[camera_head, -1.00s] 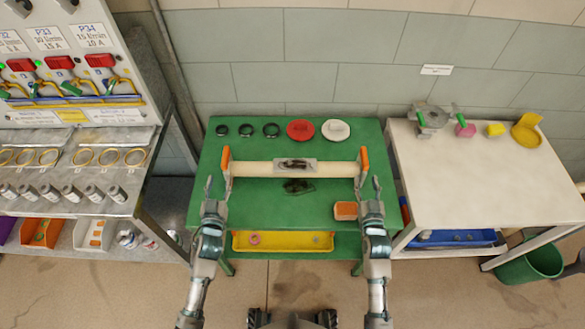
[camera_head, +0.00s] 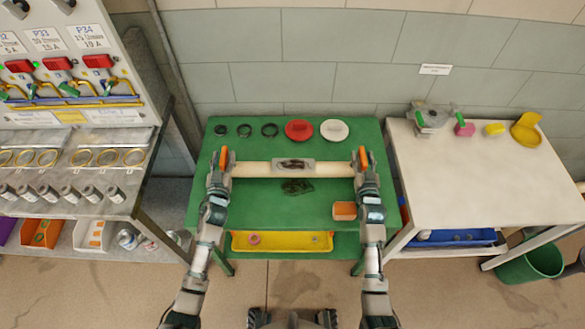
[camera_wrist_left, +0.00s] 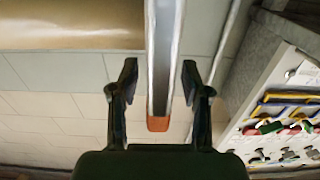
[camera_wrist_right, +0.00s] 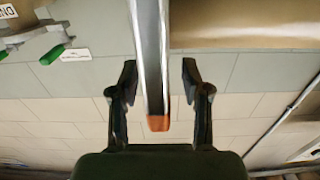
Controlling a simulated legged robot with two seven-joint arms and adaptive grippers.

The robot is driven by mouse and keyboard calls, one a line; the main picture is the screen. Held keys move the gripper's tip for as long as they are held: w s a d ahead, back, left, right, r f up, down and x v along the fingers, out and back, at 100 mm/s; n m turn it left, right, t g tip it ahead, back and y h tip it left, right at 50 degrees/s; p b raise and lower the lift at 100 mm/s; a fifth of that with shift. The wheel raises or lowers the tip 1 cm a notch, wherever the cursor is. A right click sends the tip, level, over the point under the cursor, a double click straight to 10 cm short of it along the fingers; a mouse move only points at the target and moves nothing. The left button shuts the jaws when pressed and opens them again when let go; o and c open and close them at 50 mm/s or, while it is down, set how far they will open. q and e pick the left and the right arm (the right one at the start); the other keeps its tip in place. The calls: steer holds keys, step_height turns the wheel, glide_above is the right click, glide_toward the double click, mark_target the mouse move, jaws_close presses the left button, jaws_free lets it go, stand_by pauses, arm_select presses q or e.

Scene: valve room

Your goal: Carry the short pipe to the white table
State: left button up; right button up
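The short pipe (camera_head: 260,169), cream with a grey plate at its middle, lies level across the green table. Gaps show on both sides of each piece. The white table (camera_head: 460,180) stands to the right.
The green table (camera_head: 275,212) also holds black rings (camera_head: 245,130), a red disc (camera_head: 299,130), a white disc (camera_head: 333,130) and an orange box (camera_head: 345,211). A valve (camera_head: 430,115) and coloured parts line the white table's back; its front is clear.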

arm_select(q)
steer(key=shift+d, duration=0.2)
jaws_close()
arm_select(e)
steer(key=shift+d, duration=0.2)
jaws_close()
arm_select(q)
steer(key=shift+a, duration=0.1)
arm_select(e)
steer(key=shift+a, duration=0.1)
